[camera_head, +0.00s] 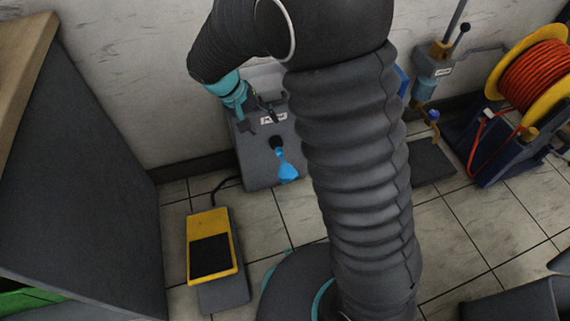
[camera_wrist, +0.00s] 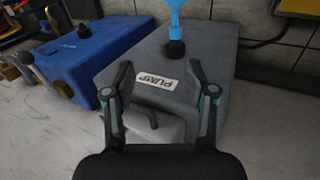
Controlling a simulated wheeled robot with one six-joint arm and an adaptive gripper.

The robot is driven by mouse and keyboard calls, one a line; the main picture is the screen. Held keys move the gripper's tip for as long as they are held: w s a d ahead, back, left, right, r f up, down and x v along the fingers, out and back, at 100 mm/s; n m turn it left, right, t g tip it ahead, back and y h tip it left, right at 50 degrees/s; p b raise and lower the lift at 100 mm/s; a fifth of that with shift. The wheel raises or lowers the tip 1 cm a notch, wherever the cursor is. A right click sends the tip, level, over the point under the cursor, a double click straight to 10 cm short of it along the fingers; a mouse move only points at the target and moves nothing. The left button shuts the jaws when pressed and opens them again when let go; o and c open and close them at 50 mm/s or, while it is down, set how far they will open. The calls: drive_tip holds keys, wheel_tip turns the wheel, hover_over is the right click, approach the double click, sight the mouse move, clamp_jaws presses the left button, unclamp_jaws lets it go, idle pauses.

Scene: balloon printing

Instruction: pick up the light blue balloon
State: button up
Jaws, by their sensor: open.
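The light blue balloon (camera_head: 286,167) hangs limp from a black nozzle (camera_head: 276,143) on the front of the grey pump (camera_head: 262,173) in the head view. In the wrist view the balloon (camera_wrist: 175,15) shows at the top edge, partly cut off, attached to the black nozzle (camera_wrist: 174,50). My gripper (camera_head: 262,119) is above the pump, a little up and left of the balloon, and apart from it. In the wrist view my gripper (camera_wrist: 160,75) has its two fingers spread wide with nothing between them; the pump's label and top lie beyond.
A yellow foot pedal (camera_head: 211,243) lies on the tiled floor, with a cable to the pump. A dark cabinet (camera_head: 85,170) stands at left. A blue box (camera_wrist: 85,55) is beside the pump. An orange hose reel (camera_head: 528,68) is at the right. The wall is close behind.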

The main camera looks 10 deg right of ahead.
sight(278, 152)
drive_tip(key=shift+h, duration=0.4)
drive_tip(key=d+f, duration=0.1)
drive_tip(key=f, duration=0.4)
drive_tip(key=w+d+f+b, duration=0.1)
drive_tip(key=f, duration=0.5)
drive_tip(key=w+d+f, duration=0.1)
drive_tip(key=d+f, duration=0.1)
drive_tip(key=f, duration=0.3)
drive_tip(key=shift+w+f+b, duration=0.1)
drive_tip(key=shift+f+b, duration=0.05)
drive_tip(key=shift+b, duration=0.25)
drive_tip(key=c, duration=0.8)
